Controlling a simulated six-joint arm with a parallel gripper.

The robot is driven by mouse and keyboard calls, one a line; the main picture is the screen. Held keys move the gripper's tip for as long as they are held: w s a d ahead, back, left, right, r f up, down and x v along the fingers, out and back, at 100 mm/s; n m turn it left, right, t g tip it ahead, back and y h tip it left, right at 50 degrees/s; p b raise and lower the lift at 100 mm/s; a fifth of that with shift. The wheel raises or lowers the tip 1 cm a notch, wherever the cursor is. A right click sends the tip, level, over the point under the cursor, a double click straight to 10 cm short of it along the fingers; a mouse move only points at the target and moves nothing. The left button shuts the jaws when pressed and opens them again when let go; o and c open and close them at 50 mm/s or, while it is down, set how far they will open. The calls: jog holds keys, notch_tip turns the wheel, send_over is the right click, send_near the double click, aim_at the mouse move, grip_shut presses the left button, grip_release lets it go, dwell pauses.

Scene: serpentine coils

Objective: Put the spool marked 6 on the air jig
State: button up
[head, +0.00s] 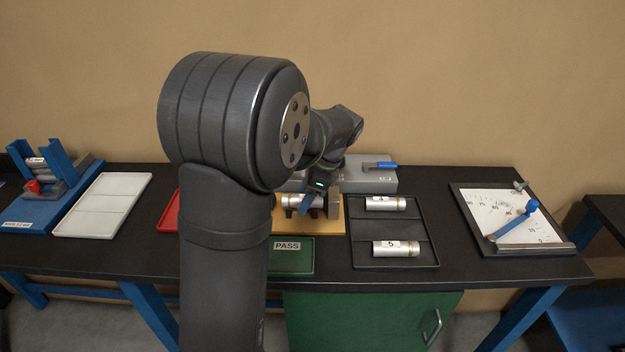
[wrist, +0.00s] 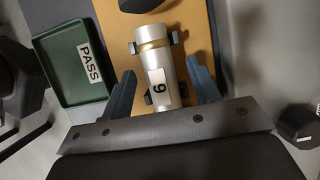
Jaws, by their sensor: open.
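A silver spool (wrist: 151,72) with a brass-coloured band lies in dark cradle brackets on a yellow board (wrist: 188,22). Its white label carries a turned numeral that fits a 6. The spool also shows in the head view (head: 292,201), partly hidden by my arm. My gripper (wrist: 161,68) is open, with one blue finger on each side of the spool; I cannot tell whether they touch it. In the head view my gripper (head: 313,200) is low over the board. A grey block (head: 374,180) with a blue lever stands behind the board; no readable label names the air jig.
A dark tray (head: 394,228) to the right holds two more spools, the front one marked 5 (head: 396,248). A green PASS tray (head: 293,264) is in front. A gauge board (head: 510,218) stands far right. A white tray (head: 103,205) and blue fixture (head: 48,195) are left.

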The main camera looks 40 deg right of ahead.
jog(key=v, duration=1.7)
jog(key=x, duration=1.7)
jog(key=shift+f, duration=0.1)
jog(key=shift+r, duration=0.2)
jog(key=v, duration=1.7)
jog(key=x, duration=1.7)
jog(key=shift+a+f, duration=0.1)
jog(key=shift+f, duration=0.2)
notch_tip(320, 180, up, 9)
jog(key=shift+r, duration=0.1)
